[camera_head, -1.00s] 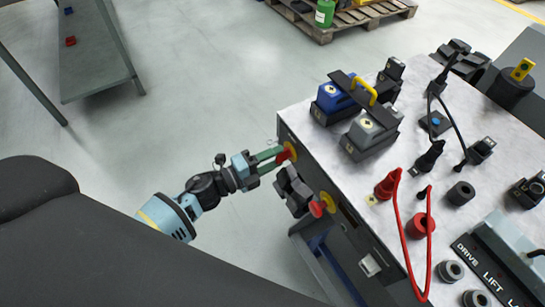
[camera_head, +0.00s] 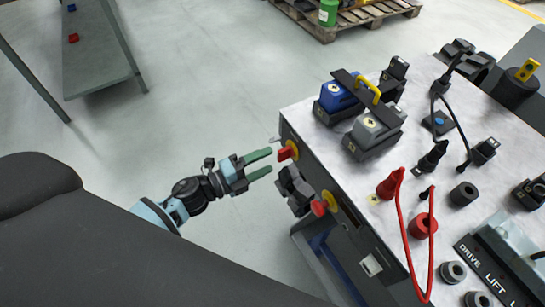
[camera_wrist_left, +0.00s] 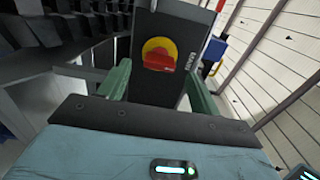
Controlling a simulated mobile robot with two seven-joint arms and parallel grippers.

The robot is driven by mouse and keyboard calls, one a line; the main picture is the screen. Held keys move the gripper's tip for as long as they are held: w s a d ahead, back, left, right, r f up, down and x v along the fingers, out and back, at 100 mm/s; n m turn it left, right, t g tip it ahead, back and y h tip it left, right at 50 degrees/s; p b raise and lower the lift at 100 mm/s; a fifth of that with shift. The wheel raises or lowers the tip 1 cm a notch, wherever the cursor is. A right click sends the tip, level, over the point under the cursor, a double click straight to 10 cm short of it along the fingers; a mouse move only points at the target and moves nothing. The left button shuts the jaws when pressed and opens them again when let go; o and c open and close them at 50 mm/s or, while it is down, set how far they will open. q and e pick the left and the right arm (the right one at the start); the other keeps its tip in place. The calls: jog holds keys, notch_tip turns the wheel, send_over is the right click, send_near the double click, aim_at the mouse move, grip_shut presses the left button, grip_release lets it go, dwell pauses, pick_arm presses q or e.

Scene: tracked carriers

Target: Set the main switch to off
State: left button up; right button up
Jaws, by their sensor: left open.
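The switch in front of my left gripper has a red handle (camera_head: 285,153) on a yellow round plate, on the side face of the grey cabinet (camera_head: 345,235). A second red handle (camera_head: 319,207) on a yellow plate sits nearer on the same face. My right gripper is not in view.
A black box-like fitting (camera_head: 294,190) juts out between the two red handles, close to my left fingers. The cabinet top (camera_head: 405,165) carries blue and grey blocks, plugs and a red cable. Open floor (camera_head: 200,100) lies left of the cabinet.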

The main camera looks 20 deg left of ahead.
pick_arm(q)
jog(key=shift+v, duration=2.05)
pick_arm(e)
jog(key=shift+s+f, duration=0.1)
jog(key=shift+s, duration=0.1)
